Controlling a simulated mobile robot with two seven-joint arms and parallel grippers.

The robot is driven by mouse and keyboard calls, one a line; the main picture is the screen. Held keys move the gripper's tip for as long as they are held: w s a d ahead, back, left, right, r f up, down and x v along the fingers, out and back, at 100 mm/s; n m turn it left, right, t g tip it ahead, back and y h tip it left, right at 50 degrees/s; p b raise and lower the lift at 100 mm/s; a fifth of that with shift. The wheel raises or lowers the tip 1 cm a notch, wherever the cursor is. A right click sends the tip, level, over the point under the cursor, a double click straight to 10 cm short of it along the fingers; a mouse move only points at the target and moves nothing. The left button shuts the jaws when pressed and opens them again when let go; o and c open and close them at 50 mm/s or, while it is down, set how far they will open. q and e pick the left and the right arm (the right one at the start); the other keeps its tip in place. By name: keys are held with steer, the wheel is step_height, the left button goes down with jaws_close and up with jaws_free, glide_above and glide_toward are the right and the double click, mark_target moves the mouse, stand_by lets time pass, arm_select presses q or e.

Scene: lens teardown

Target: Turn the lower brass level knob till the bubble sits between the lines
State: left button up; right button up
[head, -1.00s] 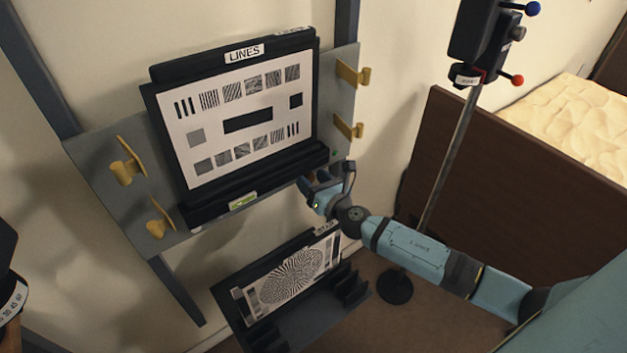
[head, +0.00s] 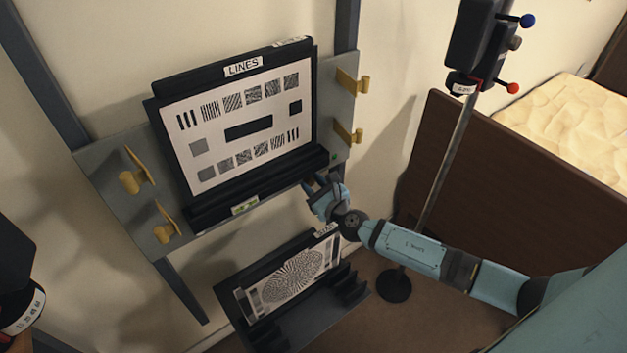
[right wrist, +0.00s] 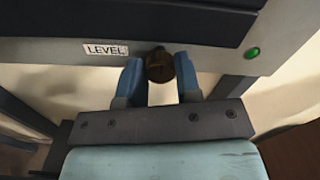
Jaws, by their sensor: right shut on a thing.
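The brass level knob (right wrist: 159,66) is a dark, round knob under the lower edge of the board, right of the LEVEL label (right wrist: 105,49) in the right wrist view. My right gripper (right wrist: 159,77) is shut on it, one blue finger on each side. In the head view my right gripper (head: 320,187) is at the lower right of the LINES chart (head: 228,158) and hides the knob. The small yellow-green level vial (head: 244,206) sits on the chart's lower ledge. Its bubble and lines are too small to read. My left gripper is not in view.
Yellow clamps flank the chart, including one at left (head: 132,182) and one at right (head: 350,82). A green light (right wrist: 252,53) is right of the knob. A rack with a round-pattern chart (head: 293,278) stands below. A pole stand (head: 440,180) rises behind my right arm.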

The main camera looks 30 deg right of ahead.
steer(key=o, duration=0.7)
steer(key=shift+o, duration=1.1)
steer(key=s+d, duration=0.2)
steer(key=s, duration=1.1)
steer(key=shift+s, duration=0.35)
